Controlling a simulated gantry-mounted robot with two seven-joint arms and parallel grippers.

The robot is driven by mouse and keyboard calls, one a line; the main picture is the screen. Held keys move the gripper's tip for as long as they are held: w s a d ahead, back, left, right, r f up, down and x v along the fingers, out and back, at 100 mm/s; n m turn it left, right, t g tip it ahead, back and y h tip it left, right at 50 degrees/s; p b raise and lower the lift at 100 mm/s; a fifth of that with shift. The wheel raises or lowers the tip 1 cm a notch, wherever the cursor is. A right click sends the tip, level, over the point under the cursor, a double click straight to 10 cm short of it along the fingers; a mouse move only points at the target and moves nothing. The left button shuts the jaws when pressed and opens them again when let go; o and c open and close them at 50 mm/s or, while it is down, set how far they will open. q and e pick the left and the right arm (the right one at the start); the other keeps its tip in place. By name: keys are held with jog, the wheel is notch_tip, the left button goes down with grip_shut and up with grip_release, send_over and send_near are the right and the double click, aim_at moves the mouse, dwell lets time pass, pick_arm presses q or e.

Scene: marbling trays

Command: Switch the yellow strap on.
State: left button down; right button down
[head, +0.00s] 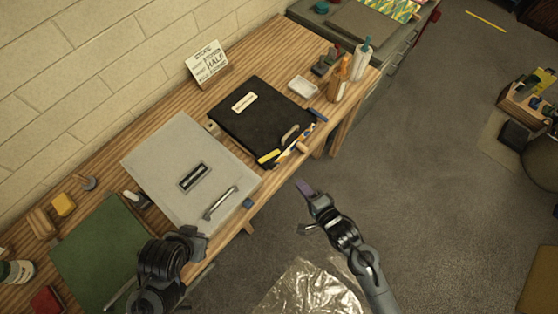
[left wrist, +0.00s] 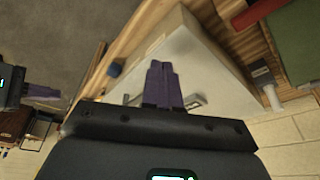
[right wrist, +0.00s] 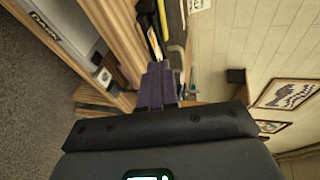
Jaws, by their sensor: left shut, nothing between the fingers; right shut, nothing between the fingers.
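A black flat case (head: 262,112) with a handle lies on the wooden bench. A small yellow piece (head: 269,156) sits at its front left corner; I take it for the yellow strap, but cannot read its on or off state. My right gripper (head: 304,188) is shut and empty, in front of the bench edge and apart from the case. Its purple fingers (right wrist: 157,88) show in the right wrist view. My left gripper's purple fingers (left wrist: 163,85) are shut and empty, seen against the grey case (left wrist: 188,60); in the head view its wrist hides them.
The grey case (head: 160,160) with a handle lies left of the black one. A green board (head: 100,245) lies further left. Orange bottles (head: 338,84), a white dish (head: 303,87) and a sign (head: 207,62) stand around the black case. Clear plastic sheeting (head: 310,290) lies below.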

send_near(276, 154)
jog(key=x, duration=0.5)
jog(key=shift+w+f, duration=0.1)
jog(key=shift+w+a, duration=0.35)
jog(key=shift+w, duration=0.05)
